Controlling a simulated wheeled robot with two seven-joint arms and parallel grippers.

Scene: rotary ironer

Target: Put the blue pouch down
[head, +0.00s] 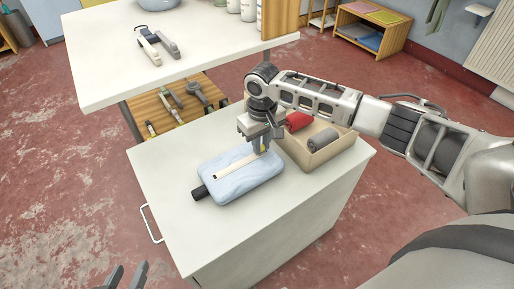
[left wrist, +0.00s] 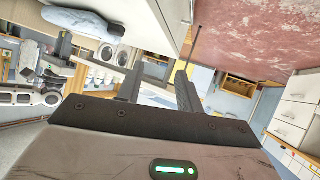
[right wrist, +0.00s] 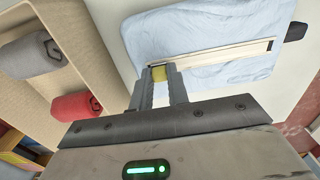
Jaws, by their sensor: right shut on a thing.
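The light blue pouch (head: 236,182) lies flat on the white cabinet top (head: 175,215), with a cream strip along it and a black piece at its left end. It also shows in the right wrist view (right wrist: 205,35) and in the left wrist view (left wrist: 75,22). My right gripper (head: 262,145) points down at the pouch's far right end. In the right wrist view it is shut on a small yellow tab (right wrist: 159,73) at the end of the strip. My left gripper (head: 127,276) is open and empty, low in front of the cabinet.
A tan bin (head: 312,158) with a red roll (head: 298,121) and a grey roll (head: 323,140) stands right of the pouch. A white table (head: 105,60) is behind, with a shelf of tools below. The cabinet's front part is clear.

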